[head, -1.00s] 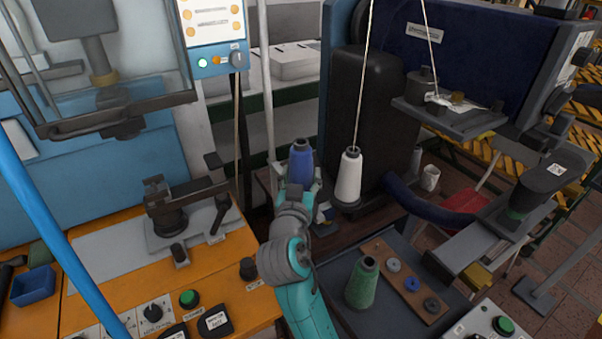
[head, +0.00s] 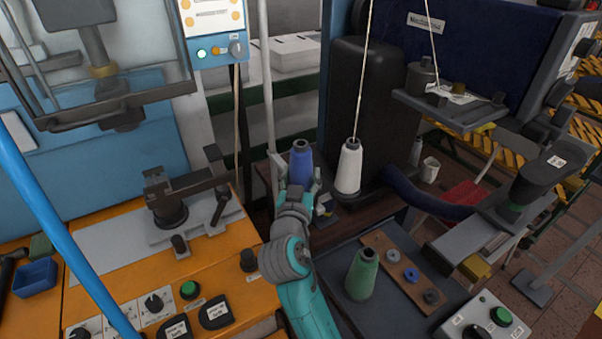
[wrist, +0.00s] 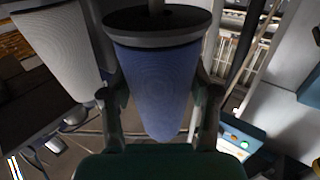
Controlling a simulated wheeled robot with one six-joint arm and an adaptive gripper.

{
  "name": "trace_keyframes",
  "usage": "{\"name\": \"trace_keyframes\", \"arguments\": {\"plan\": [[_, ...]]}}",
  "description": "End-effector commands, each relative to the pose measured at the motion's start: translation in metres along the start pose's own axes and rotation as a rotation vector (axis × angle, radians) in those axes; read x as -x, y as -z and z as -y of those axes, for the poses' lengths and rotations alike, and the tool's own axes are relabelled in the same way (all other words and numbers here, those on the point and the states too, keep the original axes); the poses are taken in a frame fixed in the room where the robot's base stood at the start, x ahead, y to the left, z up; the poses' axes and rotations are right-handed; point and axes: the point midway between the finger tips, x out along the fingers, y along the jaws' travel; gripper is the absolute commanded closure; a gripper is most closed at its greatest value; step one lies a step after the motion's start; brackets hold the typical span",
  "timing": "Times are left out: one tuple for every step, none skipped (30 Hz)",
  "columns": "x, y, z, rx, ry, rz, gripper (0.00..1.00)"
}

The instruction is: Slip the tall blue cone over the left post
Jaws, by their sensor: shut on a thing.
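The tall blue cone (head: 301,163) stands upright in my gripper (head: 298,186), left of the white cone, with its narrow dark-tipped end up. In the wrist view my gripper (wrist: 157,98) is shut on the blue cone (wrist: 155,75), one finger on each side. That view appears inverted. A dark round plate (wrist: 158,22) lies against the cone's wide end, and a short piece of the left post (wrist: 156,6) shows beyond the plate. Any post inside the cone is hidden. In the head view my gripper hides the cone's lower end.
The white cone (head: 348,168) stands close on the right, thread rising from it; it also shows in the wrist view (wrist: 62,50). A green cone (head: 361,274) stands on the dark bench, beside a board (head: 402,275) with small rings. A pale pole (head: 267,110) rises behind.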

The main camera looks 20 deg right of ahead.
Motion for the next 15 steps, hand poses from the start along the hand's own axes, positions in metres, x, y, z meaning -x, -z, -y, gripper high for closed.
{"name": "trace_keyframes", "arguments": {"plan": [[0.0,-0.001,0.0,0.0,0.0,-0.001,0.84],[0.0,-0.002,0.0,0.0,0.0,0.0,0.84],[0.0,-0.003,0.0,-0.001,0.0,0.0,0.84],[0.0,-0.004,0.0,-0.001,0.0,0.0,0.84],[0.0,-0.004,0.0,-0.001,0.0,0.0,0.84],[0.0,-0.006,0.0,0.0,0.0,0.0,0.84],[0.0,-0.006,0.0,0.0,0.0,0.0,0.84],[0.0,-0.007,0.0,0.0,0.0,0.0,0.84],[0.0,-0.008,0.0,0.0,0.0,0.001,0.84],[0.0,-0.009,0.0,0.0,0.0,0.001,0.84],[0.0,-0.01,0.0,0.0,0.0,0.001,0.84],[0.0,-0.011,0.0,0.0,0.001,0.001,0.84],[0.0,-0.012,0.0,0.0,0.001,0.001,0.84],[0.0,-0.012,0.0,0.0,0.001,0.0,0.84],[0.0,-0.013,0.0,0.0,0.001,0.0,0.84]]}}
